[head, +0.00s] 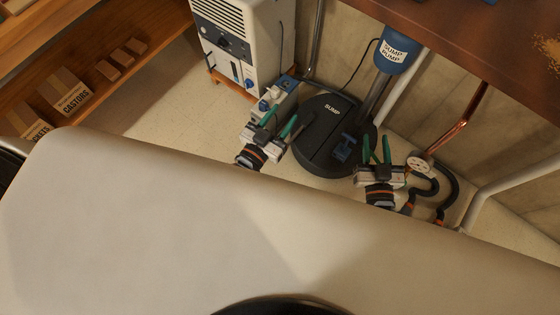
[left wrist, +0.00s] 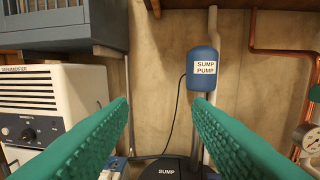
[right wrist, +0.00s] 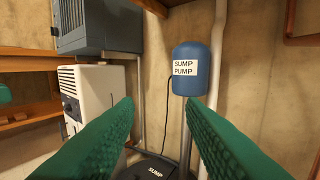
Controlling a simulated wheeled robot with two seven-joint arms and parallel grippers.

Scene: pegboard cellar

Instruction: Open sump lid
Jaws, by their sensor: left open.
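The round black sump lid (head: 318,147) lies on the floor in the head view and looks closed. It carries a white SUMP label and a blue handle (head: 345,147) near its front right. Its far part also shows at the bottom of the left wrist view (left wrist: 167,168) and the right wrist view (right wrist: 150,168). My left gripper (head: 279,120) is open and empty, at the lid's left side. My right gripper (head: 377,148) is open and empty, just right of the blue handle. How high each gripper is above the lid is hard to tell.
A blue sump pump canister (head: 397,52) and pipes stand behind the lid. A white dehumidifier (head: 240,45) stands at the back left. A gauge (head: 420,164) with black hoses is at the right. A large pale surface (head: 150,220) fills the foreground. Floor at left is clear.

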